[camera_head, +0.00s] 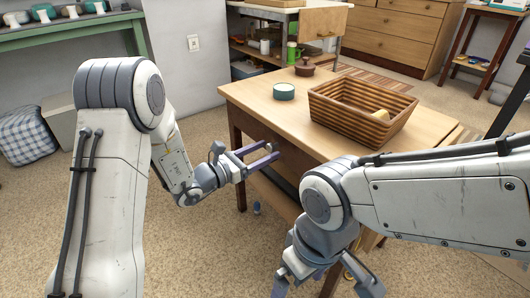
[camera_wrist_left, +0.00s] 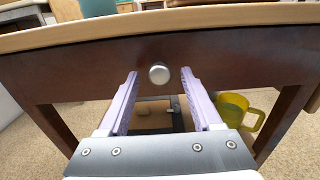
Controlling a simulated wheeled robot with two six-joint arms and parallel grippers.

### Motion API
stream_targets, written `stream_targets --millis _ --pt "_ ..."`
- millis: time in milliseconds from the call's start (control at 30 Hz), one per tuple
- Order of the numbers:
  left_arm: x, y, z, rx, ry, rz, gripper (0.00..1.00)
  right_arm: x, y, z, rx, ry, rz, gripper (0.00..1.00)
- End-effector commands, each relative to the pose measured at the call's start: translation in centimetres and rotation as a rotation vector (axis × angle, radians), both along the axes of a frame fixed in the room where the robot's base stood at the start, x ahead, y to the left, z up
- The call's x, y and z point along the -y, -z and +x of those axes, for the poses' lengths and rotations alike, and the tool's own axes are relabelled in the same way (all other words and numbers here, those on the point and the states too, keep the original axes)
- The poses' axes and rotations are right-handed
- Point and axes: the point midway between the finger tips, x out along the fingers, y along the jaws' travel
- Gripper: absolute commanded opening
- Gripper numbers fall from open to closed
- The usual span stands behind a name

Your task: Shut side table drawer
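The side table (camera_head: 245,93) has a light wood top and dark legs. Its drawer front (camera_wrist_left: 100,66) is dark wood with a round silver knob (camera_wrist_left: 159,73). My left gripper (camera_head: 272,152) is at the table's front; in the left wrist view its purple fingers (camera_wrist_left: 159,75) are apart, one on each side of the knob, with nothing clamped. I cannot tell if the fingertips touch the drawer front, or how far out the drawer stands. My right gripper (camera_head: 325,280) hangs low at the bottom edge, its fingertips not clearly shown.
On the tabletop are a wicker basket (camera_head: 347,123), a teal bowl (camera_head: 284,91) and a brown lidded pot (camera_head: 305,67). A yellow mug (camera_wrist_left: 240,109) shows below the drawer at right. Carpet is clear left of the table. My right arm covers the table's near right side.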

Motion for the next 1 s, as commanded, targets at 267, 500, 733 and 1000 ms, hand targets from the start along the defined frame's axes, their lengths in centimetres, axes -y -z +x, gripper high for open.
stream_targets --millis 267,500,733,1000 --pt "-0.2 -0.1 -0.1 0.001 -0.001 -0.001 0.65 0.0 -0.1 0.0 0.000 0.000 0.000 1.00" --pt "-2.8 -0.3 -2.1 -0.003 -0.006 -0.001 0.65 0.0 -1.4 0.0 0.000 0.000 0.000 1.00" --pt "-6.2 -0.3 -5.0 -0.003 -0.006 -0.003 0.65 0.0 -2.7 0.0 0.000 0.000 0.000 1.00" --pt "-8.0 -0.1 -6.7 0.000 -0.001 0.000 0.65 0.0 -3.2 0.0 0.000 0.000 0.000 1.00"
